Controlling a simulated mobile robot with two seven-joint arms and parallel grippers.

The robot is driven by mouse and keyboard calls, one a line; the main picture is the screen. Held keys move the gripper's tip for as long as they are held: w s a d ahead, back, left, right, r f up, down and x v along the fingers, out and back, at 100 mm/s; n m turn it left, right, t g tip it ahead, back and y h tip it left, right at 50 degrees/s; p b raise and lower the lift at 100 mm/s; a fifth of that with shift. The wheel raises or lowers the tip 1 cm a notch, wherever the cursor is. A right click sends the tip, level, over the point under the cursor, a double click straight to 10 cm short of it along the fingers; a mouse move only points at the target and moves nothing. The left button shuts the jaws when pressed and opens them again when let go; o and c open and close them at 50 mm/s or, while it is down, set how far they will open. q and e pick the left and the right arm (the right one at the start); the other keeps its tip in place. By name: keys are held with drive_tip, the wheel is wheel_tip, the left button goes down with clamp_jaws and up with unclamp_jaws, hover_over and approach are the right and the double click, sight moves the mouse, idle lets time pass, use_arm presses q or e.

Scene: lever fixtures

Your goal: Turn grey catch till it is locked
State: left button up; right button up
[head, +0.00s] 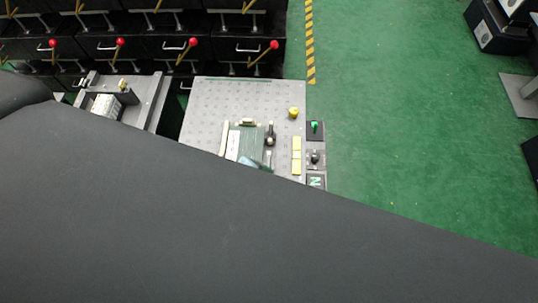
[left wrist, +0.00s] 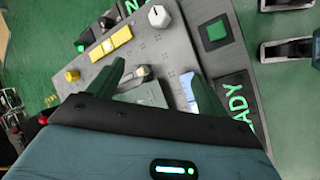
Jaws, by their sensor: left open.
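A panel (head: 210,100) with rows of small holes carries a grey-green plate with small fittings; it also shows in the left wrist view (left wrist: 172,50). A small grey lever-like part (left wrist: 140,73), which may be the grey catch, lies at the plate's upper edge in the left wrist view. Whether it is locked cannot be told. My left gripper (left wrist: 157,75) is open, with its two dark fingers apart over the plate and nothing held between them. My right gripper is in neither view.
The panel also bears a yellow knob (head: 293,112), yellow blocks (head: 296,155) and a green button (head: 315,127). A light-blue part (left wrist: 189,92) is beside the right finger. Red-tipped levers (head: 193,42) stand behind. Green floor (head: 400,120) is open to the right.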

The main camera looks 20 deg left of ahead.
sight(269, 159)
use_arm(q)
drive_tip(key=w+n, duration=0.1)
drive_tip(key=w, duration=0.1)
drive_tip(key=w+a+n+g+b, duration=0.1)
drive_tip(key=w+n, duration=0.1)
drive_tip(key=w+a+n+b, duration=0.1)
drive_tip(key=w+n, duration=0.1)
drive_tip(key=w, duration=0.1)
drive_tip(key=shift+g+y, duration=0.3)
drive_tip(key=shift+g, duration=0.1)
drive_tip(key=w+f+n+b, duration=0.2)
drive_tip(key=f, duration=0.1)
drive_tip(key=w+f+n+b, duration=0.1)
drive_tip(key=shift+w+d+f+g, duration=0.15)
drive_tip(key=shift+w+d+g, duration=0.15)
drive_tip(key=shift+w+g, duration=0.1)
drive_tip(key=shift+w+d+f, duration=0.1)
drive_tip(key=shift+d+f, duration=0.2)
drive_tip(key=shift+f, duration=0.3)
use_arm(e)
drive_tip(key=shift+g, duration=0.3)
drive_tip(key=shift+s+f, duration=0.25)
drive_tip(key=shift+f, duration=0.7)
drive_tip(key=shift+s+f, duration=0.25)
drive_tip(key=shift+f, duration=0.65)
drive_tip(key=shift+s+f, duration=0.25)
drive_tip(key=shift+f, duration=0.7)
